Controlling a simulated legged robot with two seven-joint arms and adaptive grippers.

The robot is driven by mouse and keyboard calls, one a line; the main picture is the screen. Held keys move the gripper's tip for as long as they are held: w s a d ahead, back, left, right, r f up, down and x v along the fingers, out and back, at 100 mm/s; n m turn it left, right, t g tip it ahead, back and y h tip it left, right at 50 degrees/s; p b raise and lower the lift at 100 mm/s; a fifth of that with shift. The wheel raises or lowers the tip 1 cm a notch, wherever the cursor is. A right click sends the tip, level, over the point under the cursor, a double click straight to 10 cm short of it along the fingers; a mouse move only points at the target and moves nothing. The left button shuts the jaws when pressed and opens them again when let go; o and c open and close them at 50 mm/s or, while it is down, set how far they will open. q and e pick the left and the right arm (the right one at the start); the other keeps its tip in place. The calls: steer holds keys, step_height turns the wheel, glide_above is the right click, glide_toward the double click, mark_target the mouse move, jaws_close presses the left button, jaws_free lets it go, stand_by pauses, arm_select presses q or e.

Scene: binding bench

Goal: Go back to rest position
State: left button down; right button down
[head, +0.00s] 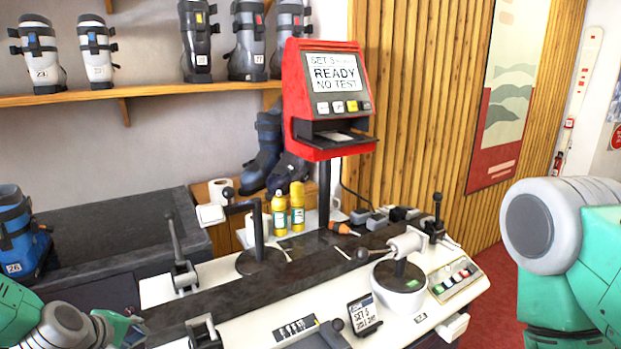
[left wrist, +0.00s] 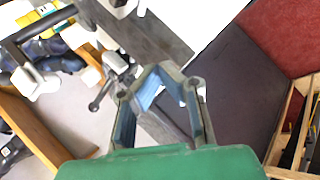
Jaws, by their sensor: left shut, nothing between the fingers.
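My left gripper (head: 128,326) is low at the left of the head view, beside the front left of the bench, and partly cut off by the frame edge. In the left wrist view its fingers (left wrist: 160,72) meet at the tips, with nothing between them. My right arm fills the right edge of the head view. Its gripper is out of frame.
The white-and-dark binding bench (head: 240,292) spans the lower middle, with levers and clamps standing up from it. A red tester (head: 325,97) reads "READY NO TEST". A blue boot (head: 18,232) stands at left. Ski boots line the wooden shelf (head: 150,91). Red floor shows at right.

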arm_select(q)
steer(key=s+d+f+m+g, duration=0.2)
steer(key=s+d+f+m, duration=0.1)
steer(key=s+f, duration=0.4)
steer(key=s+d+f+m+g, duration=0.2)
steer(key=s+d+f+m, duration=0.15)
steer(key=s, duration=0.45)
steer(key=s+f+m+g+y, duration=0.15)
steer(key=s+m, duration=0.25)
steer(key=s, duration=0.7)
steer(key=s+f+m+g, duration=0.3)
steer(key=s+m, duration=0.1)
steer(key=s, duration=0.6)
step_height(320, 180, down, 10)
steer(key=w+b, duration=0.3)
steer(key=b, duration=0.7)
steer(key=shift+d+b, duration=0.3)
steer(key=shift+b, duration=0.1)
steer(key=shift+s+t, duration=0.1)
steer(key=shift+t, duration=0.15)
